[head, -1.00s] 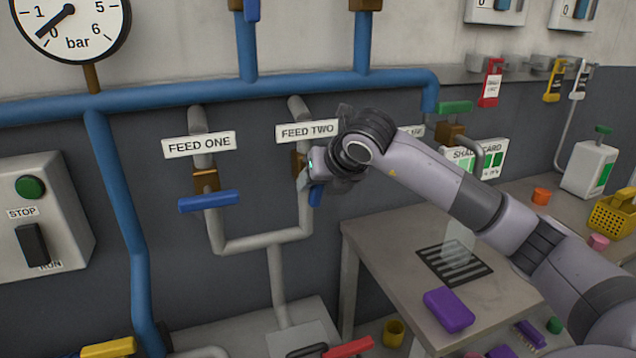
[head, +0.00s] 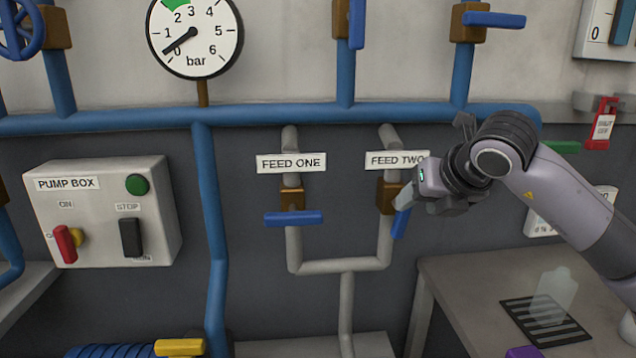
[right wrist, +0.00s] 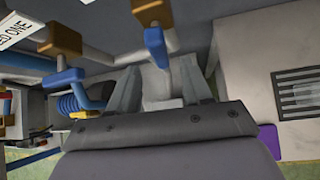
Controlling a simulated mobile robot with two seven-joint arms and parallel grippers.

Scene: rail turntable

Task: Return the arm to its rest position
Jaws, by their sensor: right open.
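My right gripper (head: 404,196) is open and empty, just right of the FEED TWO valve (head: 389,195) on the grey pipe. The valve's blue handle (head: 400,224) hangs down, partly behind the gripper. In the right wrist view the two fingers (right wrist: 158,82) stand apart, with the tip of this blue handle (right wrist: 156,48) just ahead of the gap between them. I cannot tell whether a finger touches it. My right arm reaches in from the right edge, bent at the wrist. The FEED ONE handle (head: 293,218) lies level. My left gripper is not in view.
The pump box (head: 105,212) is on the wall at left, below the pressure gauge (head: 194,36). A table (head: 462,292) with a striped grille (head: 545,322) and a translucent bottle (head: 555,291) stands below my right arm. Blue pipes (head: 300,114) cross the wall.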

